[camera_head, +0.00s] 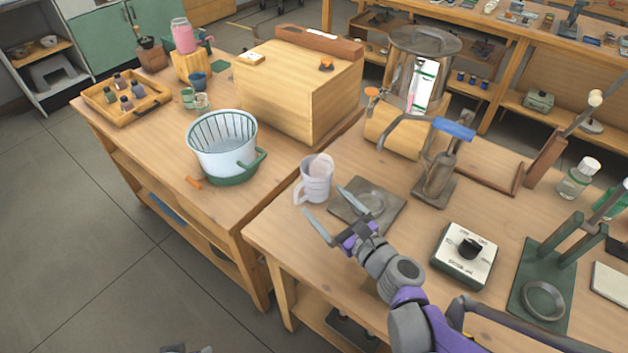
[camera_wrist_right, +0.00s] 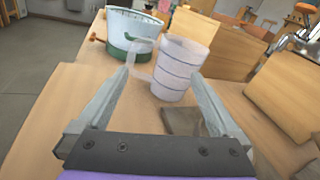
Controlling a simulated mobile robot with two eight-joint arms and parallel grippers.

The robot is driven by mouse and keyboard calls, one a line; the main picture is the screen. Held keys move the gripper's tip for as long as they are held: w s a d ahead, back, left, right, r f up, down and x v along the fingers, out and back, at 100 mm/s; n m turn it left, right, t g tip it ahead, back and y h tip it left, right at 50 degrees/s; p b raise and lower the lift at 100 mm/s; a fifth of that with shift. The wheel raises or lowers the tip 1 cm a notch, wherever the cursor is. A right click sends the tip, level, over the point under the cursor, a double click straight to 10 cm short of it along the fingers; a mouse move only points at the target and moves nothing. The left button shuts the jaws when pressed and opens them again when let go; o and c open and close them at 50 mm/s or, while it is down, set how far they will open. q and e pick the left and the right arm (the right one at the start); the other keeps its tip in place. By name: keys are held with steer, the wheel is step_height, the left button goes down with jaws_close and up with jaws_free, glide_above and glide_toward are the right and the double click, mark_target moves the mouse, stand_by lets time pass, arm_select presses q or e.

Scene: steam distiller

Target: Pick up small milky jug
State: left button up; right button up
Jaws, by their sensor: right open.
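The small milky jug (camera_head: 316,181) is a whitish, semi-clear cup with a handle on its left side. It stands upright near the left edge of the right-hand table. My right gripper (camera_head: 328,214) is open, just in front of the jug in the head view. In the right wrist view the jug (camera_wrist_right: 179,70) shows between and beyond the open fingers (camera_wrist_right: 165,85), with its handle towards the left finger. I cannot tell whether that finger touches the handle. My left gripper does not show clearly in the head view.
A grey square plate (camera_head: 385,213) lies right of the jug. A pump-like stand with a blue handle (camera_head: 440,172) and a dial box (camera_head: 465,254) stand further right. A white and green basket (camera_head: 224,150) and a wooden box (camera_head: 297,90) are on the left table.

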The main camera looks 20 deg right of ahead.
mark_target(310, 169)
steer(key=shift+w+d+f+m+t+h, duration=0.2)
steer(key=shift+w+d+f+m, duration=0.1)
steer(key=shift+d+m, duration=0.15)
steer(key=shift+w+d+f+m+t+h, duration=0.1)
steer(key=shift+w+d+f+m+h, duration=0.1)
steer(key=shift+w+d+m, duration=0.25)
steer(key=shift+d+m, duration=0.2)
steer(key=shift+m, duration=0.3)
steer(key=shift+w+r+h+b, duration=0.1)
steer(key=shift+w+h+b, duration=0.15)
steer(key=shift+h+b, duration=0.05)
steer(key=x, duration=0.4)
steer(key=shift+w+a, duration=0.2)
steer(key=shift+w, duration=0.05)
steer(key=shift+r+b+x, duration=0.2)
steer(key=shift+b+x, duration=0.3)
steer(key=shift+x, duration=2.3)
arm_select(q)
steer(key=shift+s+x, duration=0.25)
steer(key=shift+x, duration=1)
arm_select(e)
steer(key=c, duration=1.1)
